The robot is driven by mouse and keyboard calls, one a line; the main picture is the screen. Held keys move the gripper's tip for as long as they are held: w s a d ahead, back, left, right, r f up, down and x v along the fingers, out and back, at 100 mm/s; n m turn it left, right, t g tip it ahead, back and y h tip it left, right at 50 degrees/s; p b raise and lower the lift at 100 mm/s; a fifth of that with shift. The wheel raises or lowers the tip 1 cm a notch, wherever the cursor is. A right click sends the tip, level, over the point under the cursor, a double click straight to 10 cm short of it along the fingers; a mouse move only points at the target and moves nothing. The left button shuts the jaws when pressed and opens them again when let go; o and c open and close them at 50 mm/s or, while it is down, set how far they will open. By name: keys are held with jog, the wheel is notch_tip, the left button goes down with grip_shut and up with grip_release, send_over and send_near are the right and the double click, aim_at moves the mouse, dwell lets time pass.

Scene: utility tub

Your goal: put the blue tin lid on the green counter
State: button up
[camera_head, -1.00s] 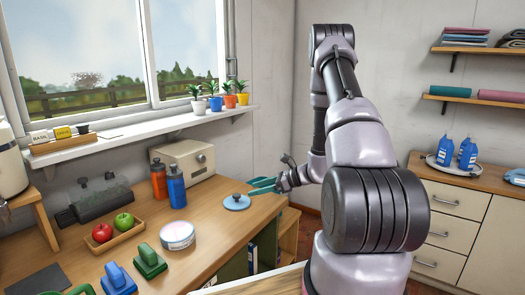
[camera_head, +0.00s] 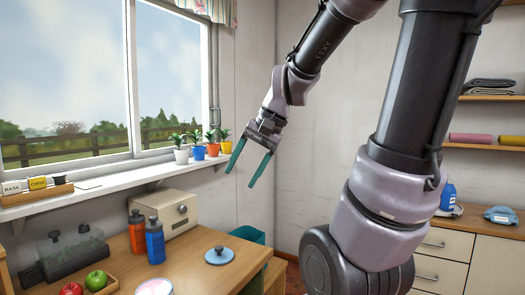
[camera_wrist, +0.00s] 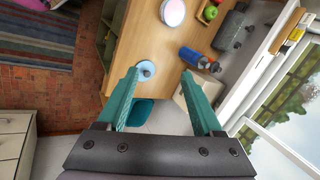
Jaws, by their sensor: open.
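The blue tin lid (camera_head: 219,256), round with a dark knob on top, lies on the wooden table (camera_head: 190,278) near its right end. In the wrist view the lid (camera_wrist: 146,70) shows between the fingertips, closer to the left one, with the table well beyond them. My gripper (camera_head: 241,179) is open and empty, its two teal fingers pointing down, high above the lid. The wrist view also shows my gripper (camera_wrist: 160,71) with its fingers wide apart. I cannot make out a green counter in either view.
An orange bottle (camera_head: 137,231) and a blue bottle (camera_head: 155,240) stand left of the lid, before a cream box (camera_head: 165,213). A teal bin (camera_head: 248,235) stands behind the table's end. Potted plants (camera_head: 197,150) line the windowsill. A drawer cabinet (camera_head: 445,262) is at right.

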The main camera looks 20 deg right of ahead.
jog(key=s+d+r+n+t+h, duration=0.2)
jog(key=s+r+n+t, duration=0.1)
jog(key=s+r, duration=0.2)
jog(key=shift+d+r+t+h, duration=0.25)
jog(key=shift+d+t+h, duration=0.05)
jog(key=shift+d, duration=0.05)
